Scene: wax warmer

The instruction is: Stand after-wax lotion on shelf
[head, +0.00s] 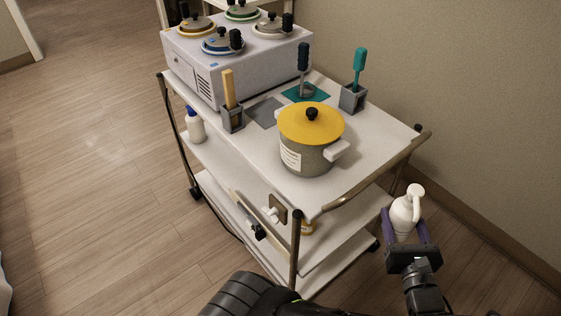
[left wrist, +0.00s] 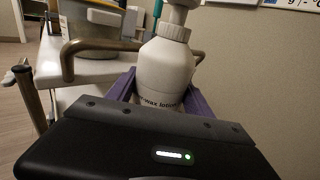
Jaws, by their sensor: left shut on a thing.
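The after-wax lotion (head: 405,212) is a white pump bottle. It is upright beside the right end of the cart in the head view. My left gripper (head: 404,222) is shut on it, with purple fingers on either side of its body. The left wrist view shows the lotion bottle (left wrist: 166,72) close up, with part of its "wax lotion" label readable and its top cut off. The cart's middle shelf (head: 325,240) lies below the white top (head: 375,140), partly hidden by it. My right gripper is not in view.
A yellow-lidded pot (head: 312,140) stands on the cart top near a metal rail (head: 375,175). The wax warmer (head: 235,65) is at the back. A blue-capped bottle (head: 195,126) stands on a shelf at the left. A cart post (head: 295,245) rises in front.

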